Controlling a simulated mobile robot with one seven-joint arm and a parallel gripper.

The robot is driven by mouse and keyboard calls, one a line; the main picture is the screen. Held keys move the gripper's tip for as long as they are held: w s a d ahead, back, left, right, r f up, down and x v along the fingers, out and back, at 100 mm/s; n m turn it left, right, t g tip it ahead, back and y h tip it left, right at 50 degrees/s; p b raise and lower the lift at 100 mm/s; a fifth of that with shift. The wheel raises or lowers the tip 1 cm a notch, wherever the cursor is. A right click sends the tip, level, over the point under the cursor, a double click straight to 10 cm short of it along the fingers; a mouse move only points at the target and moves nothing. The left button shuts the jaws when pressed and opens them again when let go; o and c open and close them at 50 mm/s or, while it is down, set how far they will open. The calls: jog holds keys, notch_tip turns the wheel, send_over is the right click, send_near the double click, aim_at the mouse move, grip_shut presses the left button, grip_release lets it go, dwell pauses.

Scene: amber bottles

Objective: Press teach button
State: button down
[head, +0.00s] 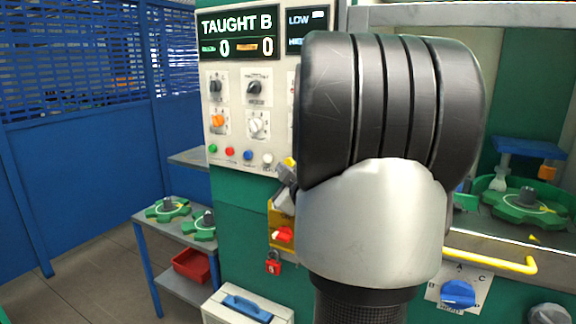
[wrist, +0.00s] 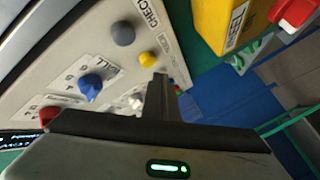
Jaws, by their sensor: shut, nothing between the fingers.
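The control panel (head: 238,105) stands left of my arm in the head view, with a display (head: 238,32) reading "TAUGHT B". Its lower row has green (head: 213,148), red (head: 230,152), blue (head: 248,155) and white (head: 267,159) buttons; I cannot read which is the teach button. My arm hides the panel's right part. In the wrist view, a yellow button (wrist: 147,59) and a grey button (wrist: 123,33) sit on the panel near a "CHECK" label. My gripper (wrist: 160,82) is shut and empty, its tips close to the yellow button; I cannot tell whether they touch anything.
A blue knob (wrist: 90,87) and a red knob (wrist: 49,114) stick out of the panel. A red padlock (head: 273,263) hangs below. A table (head: 178,236) with green fixtures stands left.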

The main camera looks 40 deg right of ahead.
jog(key=a, duration=0.1)
jog(key=s+a+b, duration=0.1)
jog(key=a, duration=0.2)
jog(key=shift+s+a+b, duration=0.1)
jog(key=shift+s+b, duration=0.25)
dwell(0.5)
jog(key=w+a+r+m+g+y+b, duration=0.1)
jog(key=w+a+y, duration=0.1)
jog(key=a, duration=0.9)
jog(key=w+a+r+g+y, duration=0.1)
jog(key=a+y, duration=0.2)
jog(key=a, duration=0.8)
jog(key=s+a+f+m+g+y+p, duration=0.15)
jog(key=s+a+f+g, duration=0.35)
jog(key=s, duration=0.8)
jog(key=s+a+f+m+g, duration=0.35)
jog(key=s+f, duration=0.25)
jog(key=s, duration=0.7)
notch_tip(320, 180, up, 16)
jog(key=p, duration=1.5)
jog(key=shift+n+p, duration=0.3)
jog(key=shift+p, duration=0.1)
